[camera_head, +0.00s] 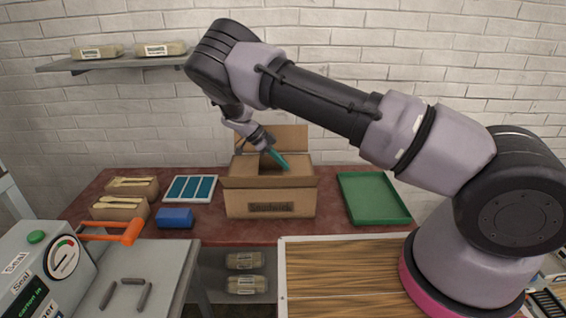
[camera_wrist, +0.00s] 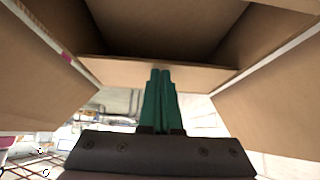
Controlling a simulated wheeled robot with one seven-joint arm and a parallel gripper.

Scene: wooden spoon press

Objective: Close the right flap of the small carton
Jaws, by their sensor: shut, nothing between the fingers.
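The small brown carton (camera_head: 245,206) stands on the red-brown table, with a label on its front. One flap (camera_head: 290,138) stands up at the back; the state of its right flap is hard to tell in the head view. My gripper (camera_head: 284,165) has green fingers, shut and empty, over the carton's top. In the wrist view the shut fingertips (camera_wrist: 160,73) overlap a cardboard edge (camera_wrist: 205,75) of the carton, with the dark inside beyond. Cardboard panels spread outward on the left (camera_wrist: 40,70) and right (camera_wrist: 275,105) there. I cannot tell whether the fingers touch cardboard.
A green tray (camera_head: 372,218) lies right of the carton. A blue block (camera_head: 175,218), a tray with blue strips (camera_head: 206,177) and boxes of wooden spoons (camera_head: 118,213) are to its left. A sealing machine (camera_head: 40,265) with an orange handle (camera_head: 131,232) stands at the front left.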

